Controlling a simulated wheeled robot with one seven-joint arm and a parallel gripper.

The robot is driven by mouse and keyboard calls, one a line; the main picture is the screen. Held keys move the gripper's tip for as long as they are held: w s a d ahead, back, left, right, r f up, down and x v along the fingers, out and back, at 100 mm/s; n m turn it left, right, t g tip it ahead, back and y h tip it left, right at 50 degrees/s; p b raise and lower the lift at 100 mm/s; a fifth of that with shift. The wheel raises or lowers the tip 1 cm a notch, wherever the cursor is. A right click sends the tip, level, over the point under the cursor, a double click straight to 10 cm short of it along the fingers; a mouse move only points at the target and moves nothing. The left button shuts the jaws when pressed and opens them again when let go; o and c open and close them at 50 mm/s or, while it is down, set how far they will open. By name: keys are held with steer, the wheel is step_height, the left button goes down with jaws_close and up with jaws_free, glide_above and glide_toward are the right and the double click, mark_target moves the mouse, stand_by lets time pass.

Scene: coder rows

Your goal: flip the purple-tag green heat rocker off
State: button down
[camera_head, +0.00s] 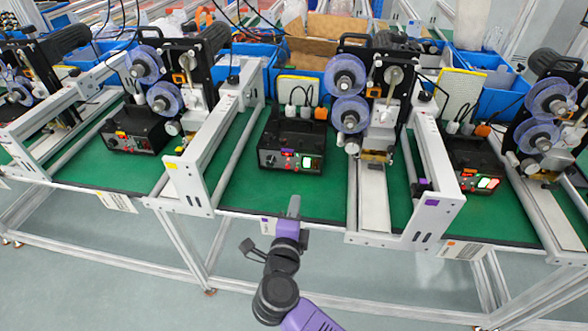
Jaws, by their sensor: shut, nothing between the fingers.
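I cannot tell the exact tilt of the rocker. A purple tag (432,202) also marks the frame post right of this station. My gripper (294,205) is shut and empty. It is in front of and below the box, near the front table edge, apart from the rocker.
A yellow-tagged box (136,132) stands left, and an orange-tagged box (474,165) with lit rockers stands right. White frame posts (190,180) flank the middle bay. Blue film reels (347,92) rise right of the middle box.

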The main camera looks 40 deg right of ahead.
mark_target(306, 162)
steer(key=shift+s, duration=0.15)
steer(key=shift+d, duration=0.1)
steer(key=x, duration=0.8)
steer(key=r+x, duration=0.1)
steer(key=x, duration=0.3)
steer(key=shift+d+f+p, duration=0.1)
steer(key=shift+d+p, duration=0.2)
steer(key=shift+d, duration=0.15)
steer(key=shift+w+d, duration=0.4)
steer(key=shift+w, duration=0.05)
